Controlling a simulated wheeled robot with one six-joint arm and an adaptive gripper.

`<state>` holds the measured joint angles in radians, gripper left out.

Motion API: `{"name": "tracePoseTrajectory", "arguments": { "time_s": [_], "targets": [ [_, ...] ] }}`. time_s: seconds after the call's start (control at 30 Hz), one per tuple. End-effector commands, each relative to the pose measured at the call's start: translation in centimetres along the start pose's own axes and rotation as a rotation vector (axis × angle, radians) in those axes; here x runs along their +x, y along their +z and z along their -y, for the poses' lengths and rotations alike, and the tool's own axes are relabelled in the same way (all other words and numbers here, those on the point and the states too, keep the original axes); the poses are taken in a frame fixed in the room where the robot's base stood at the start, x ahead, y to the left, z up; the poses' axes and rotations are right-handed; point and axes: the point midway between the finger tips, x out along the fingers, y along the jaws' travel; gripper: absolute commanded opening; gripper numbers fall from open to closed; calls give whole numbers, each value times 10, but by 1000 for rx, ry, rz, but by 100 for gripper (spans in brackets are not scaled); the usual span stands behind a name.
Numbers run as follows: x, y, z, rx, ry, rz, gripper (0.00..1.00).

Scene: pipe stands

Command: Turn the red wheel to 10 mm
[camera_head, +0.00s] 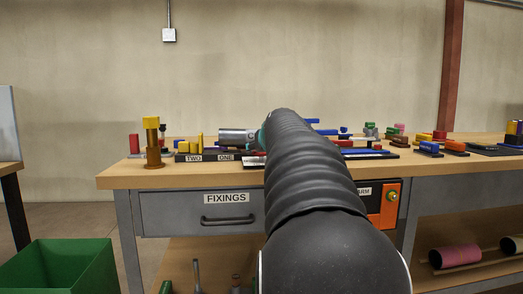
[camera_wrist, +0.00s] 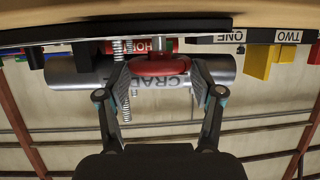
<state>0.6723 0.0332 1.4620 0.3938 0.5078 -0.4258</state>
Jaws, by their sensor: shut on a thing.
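The red wheel (camera_wrist: 158,66) shows in the wrist view, which is upside down. It sits between the two fingers of my gripper (camera_wrist: 158,80), which is shut on it, one finger at each side. Behind the wheel lies a grey metal pipe (camera_wrist: 75,70), with dark lettering beginning "CRA" partly hidden by the wheel. Threaded rods (camera_wrist: 123,48) stand beside the wheel. I can read no mm scale. In the head view my arm covers the wheel and most of my gripper; the pipe's end (camera_head: 237,135) shows left of the arm.
The wooden bench (camera_head: 125,178) holds labels TWO (camera_head: 193,158) and ONE (camera_head: 225,157), yellow blocks (camera_head: 183,147) and a brown post with a yellow top (camera_head: 152,140). More coloured parts stand at right. A green bin (camera_head: 70,265) is on the floor at left.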

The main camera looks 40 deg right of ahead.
Motion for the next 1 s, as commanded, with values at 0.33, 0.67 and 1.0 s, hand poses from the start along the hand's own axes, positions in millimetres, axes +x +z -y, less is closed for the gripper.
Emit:
{"name": "tracePoseTrajectory", "arguments": {
  "time_s": [0.33, 0.67, 1.0],
  "targets": [
    [2, 2, -5, -62, -147, -4, 32],
    [3, 0, -10, -154, -370, -2, 32],
    [4, -3, -12, -237, -571, 1, 32]
  ]
}}
